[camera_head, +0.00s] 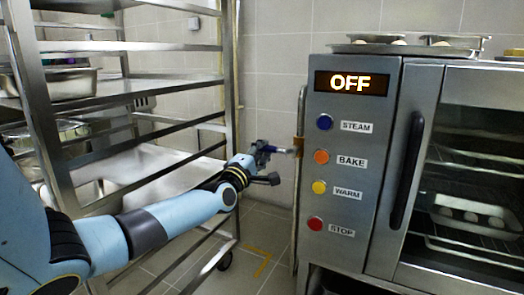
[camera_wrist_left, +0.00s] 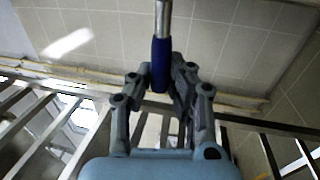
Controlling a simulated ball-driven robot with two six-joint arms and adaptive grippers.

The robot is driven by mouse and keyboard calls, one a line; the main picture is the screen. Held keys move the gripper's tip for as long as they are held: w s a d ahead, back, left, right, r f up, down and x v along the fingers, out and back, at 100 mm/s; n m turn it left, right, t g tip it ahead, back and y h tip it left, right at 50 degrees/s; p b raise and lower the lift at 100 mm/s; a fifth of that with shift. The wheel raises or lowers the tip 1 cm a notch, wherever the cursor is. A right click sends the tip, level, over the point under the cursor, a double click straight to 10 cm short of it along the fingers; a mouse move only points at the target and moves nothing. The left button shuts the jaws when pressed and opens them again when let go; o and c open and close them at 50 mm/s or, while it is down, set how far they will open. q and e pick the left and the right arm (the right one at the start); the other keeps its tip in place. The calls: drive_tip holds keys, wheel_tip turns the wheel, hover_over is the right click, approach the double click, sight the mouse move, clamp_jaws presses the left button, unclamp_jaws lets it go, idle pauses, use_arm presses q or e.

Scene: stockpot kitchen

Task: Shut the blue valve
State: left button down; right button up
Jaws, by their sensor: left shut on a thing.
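The blue valve's handle is a metal lever with a blue sleeve (camera_wrist_left: 160,62). In the head view the lever (camera_head: 281,151) sticks out to the left, roughly level, from a brass-coloured fitting (camera_head: 298,146) on an upright pipe (camera_head: 301,105) beside the oven. My left gripper (camera_head: 262,155) reaches the lever's outer end from the left. In the left wrist view its fingers (camera_wrist_left: 164,82) are closed around the lower part of the blue sleeve. The valve body is out of sight there. My right gripper is not in view.
A steel oven (camera_head: 350,105) with coloured buttons and an OFF display stands right of the pipe. A metal rack (camera_head: 229,75) with shelves stands behind and left of my left arm. The tiled floor between them is free.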

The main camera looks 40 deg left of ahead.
use_arm(q)
drive_tip(key=shift+f, duration=0.15)
drive_tip(key=c, duration=1.5)
unclamp_jaws()
drive_tip(key=shift+s, duration=0.1)
drive_tip(key=v, duration=1.2)
